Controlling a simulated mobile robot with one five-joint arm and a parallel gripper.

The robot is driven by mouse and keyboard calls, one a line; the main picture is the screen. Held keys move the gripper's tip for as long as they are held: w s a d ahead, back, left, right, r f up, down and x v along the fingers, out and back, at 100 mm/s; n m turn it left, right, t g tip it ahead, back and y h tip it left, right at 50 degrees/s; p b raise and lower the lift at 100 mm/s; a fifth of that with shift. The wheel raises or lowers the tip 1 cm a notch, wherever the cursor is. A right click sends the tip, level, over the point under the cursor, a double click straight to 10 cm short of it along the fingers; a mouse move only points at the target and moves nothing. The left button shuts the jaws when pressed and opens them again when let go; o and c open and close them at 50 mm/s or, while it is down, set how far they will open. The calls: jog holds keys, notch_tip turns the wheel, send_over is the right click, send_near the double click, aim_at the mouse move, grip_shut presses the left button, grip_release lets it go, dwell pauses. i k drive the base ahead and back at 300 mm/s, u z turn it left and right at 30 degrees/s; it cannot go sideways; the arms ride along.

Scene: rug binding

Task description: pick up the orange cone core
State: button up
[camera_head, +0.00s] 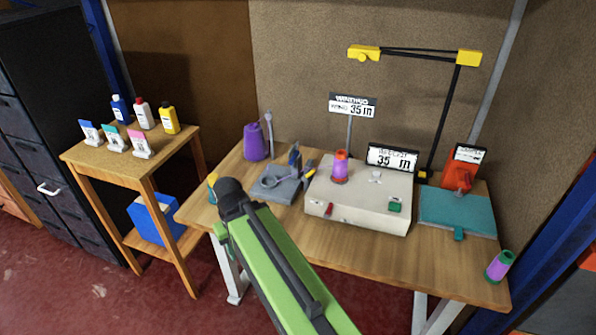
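A small cone core with an orange top and base and a purple band (340,167) stands upright on the left part of the beige machine box (352,203). My green arm reaches up from the bottom of the picture to a dark joint at the table's front left edge. The fingers of my gripper do not show, and no thing is seen in its hold. The orange cone core stands to the right of my arm's dark joint and apart from it.
A teal board (457,208) lies right, with a green-and-purple core (499,266) at the corner. A wooden side table (132,164) holds bottles. A yellow-jointed lamp arm (443,118) rises behind.

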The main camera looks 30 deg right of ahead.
aim_at(339, 173)
jog(key=u, duration=0.1)
jog(key=i, duration=1)
